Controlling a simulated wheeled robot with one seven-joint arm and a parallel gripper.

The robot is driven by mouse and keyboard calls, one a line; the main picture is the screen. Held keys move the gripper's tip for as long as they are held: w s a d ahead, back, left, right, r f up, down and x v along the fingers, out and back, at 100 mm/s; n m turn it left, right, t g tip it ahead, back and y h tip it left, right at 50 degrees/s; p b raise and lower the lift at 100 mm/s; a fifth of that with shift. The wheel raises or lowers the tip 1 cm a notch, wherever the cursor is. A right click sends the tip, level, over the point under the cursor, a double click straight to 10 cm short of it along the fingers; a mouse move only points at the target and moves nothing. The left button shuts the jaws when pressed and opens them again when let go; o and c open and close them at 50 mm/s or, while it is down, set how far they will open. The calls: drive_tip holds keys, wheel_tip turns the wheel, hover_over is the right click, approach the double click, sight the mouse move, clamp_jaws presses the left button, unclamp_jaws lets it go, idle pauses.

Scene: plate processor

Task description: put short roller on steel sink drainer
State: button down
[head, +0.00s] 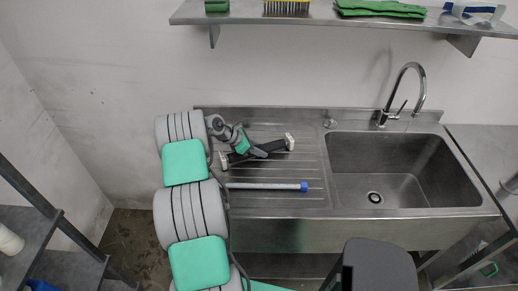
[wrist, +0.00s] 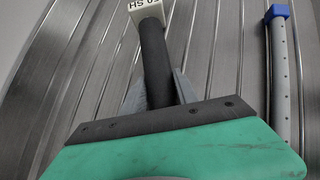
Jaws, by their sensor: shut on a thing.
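The short roller (head: 274,146) is a black bar with white ends, over the ribbed steel sink drainer (head: 297,170) left of the basin. My gripper (head: 259,152) is shut around the roller's middle, which is partly hidden by the fingers. In the wrist view the roller (wrist: 155,65) runs up from between the grey fingers (wrist: 160,92). Its white end there (wrist: 144,10) bears black lettering, cut off by the frame edge. The drainer's ribs (wrist: 205,50) show behind it. I cannot tell whether the roller touches the drainer.
A grey rod with a blue end (head: 265,186) lies near the drainer's front; it shows at right in the wrist view (wrist: 280,75). The empty basin (head: 390,170) and tap (head: 405,92) are to the right. A shelf (head: 320,14) with brushes and green gloves hangs above.

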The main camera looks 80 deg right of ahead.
drive_tip(key=c, duration=0.9)
unclamp_jaws()
drive_tip(key=shift+f, duration=0.1)
drive_tip(key=shift+c, duration=0.2)
